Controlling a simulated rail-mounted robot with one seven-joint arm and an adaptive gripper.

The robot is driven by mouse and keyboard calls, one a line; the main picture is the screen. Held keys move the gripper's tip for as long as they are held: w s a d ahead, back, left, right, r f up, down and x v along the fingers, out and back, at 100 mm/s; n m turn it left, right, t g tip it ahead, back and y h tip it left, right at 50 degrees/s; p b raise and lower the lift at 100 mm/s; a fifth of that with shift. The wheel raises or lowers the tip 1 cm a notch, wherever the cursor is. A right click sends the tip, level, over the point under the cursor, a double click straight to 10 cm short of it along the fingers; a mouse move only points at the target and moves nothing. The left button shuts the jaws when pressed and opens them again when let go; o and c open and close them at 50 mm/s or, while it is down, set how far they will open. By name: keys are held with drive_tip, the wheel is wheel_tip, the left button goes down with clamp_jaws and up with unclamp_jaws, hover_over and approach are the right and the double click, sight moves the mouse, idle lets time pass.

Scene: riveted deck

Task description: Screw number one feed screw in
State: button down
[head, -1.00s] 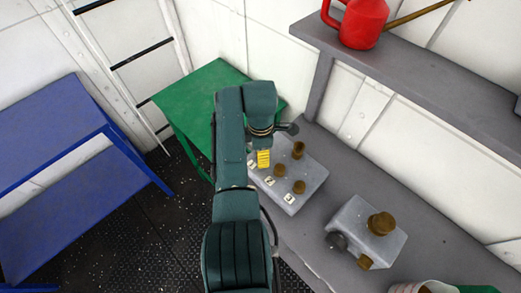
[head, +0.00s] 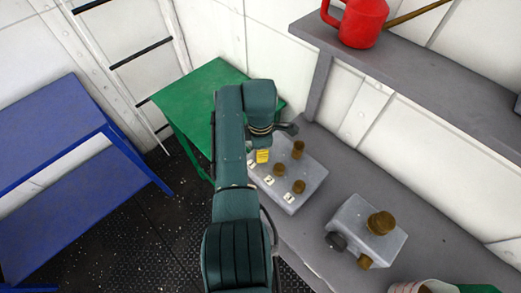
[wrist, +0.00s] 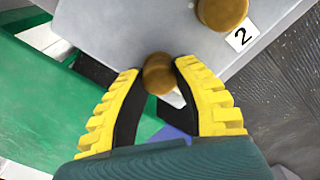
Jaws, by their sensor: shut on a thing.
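A grey block (head: 312,182) on the bench carries brass feed screws and small number tags. My gripper (head: 262,156) is at the block's left end, its yellow fingers pointing down. In the wrist view, my gripper (wrist: 158,80) is shut on a brass screw head, the number one feed screw (wrist: 157,68), one finger on each side. My gripper hides this screw in the head view. How deep the held screw sits cannot be told.
The number three screw (head: 299,187) and a taller brass screw (head: 298,150) stand on the same block. A second grey block (head: 350,222) with a large brass cap (head: 381,223) is to the right. A green table (head: 200,90) lies behind left; a shelf with a red can (head: 358,22) is above right.

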drive_tip(key=m, duration=0.4)
drive_tip(key=shift+f+m+b, duration=0.1)
drive_tip(key=shift+m+b, duration=0.2)
drive_tip(key=shift+b, duration=0.05)
drive_tip(key=m, duration=0.9)
drive_tip(key=shift+w+m+b, duration=0.1)
drive_tip(key=shift+m+b, duration=0.2)
drive_tip(key=shift+m, duration=0.1)
drive_tip(key=m, duration=0.4)
drive_tip(key=shift+m, duration=0.3)
drive_tip(key=m, duration=0.4)
drive_tip(key=shift+d+m, duration=0.1)
drive_tip(key=shift+m, duration=0.2)
drive_tip(key=m, duration=0.3)
drive_tip(key=shift+r+m, duration=0.2)
drive_tip(key=shift+m, duration=0.1)
drive_tip(key=m, duration=0.4)
drive_tip(key=shift+d, duration=0.1)
drive_tip(key=shift+r+m, duration=0.1)
drive_tip(key=shift+m, duration=1.9)
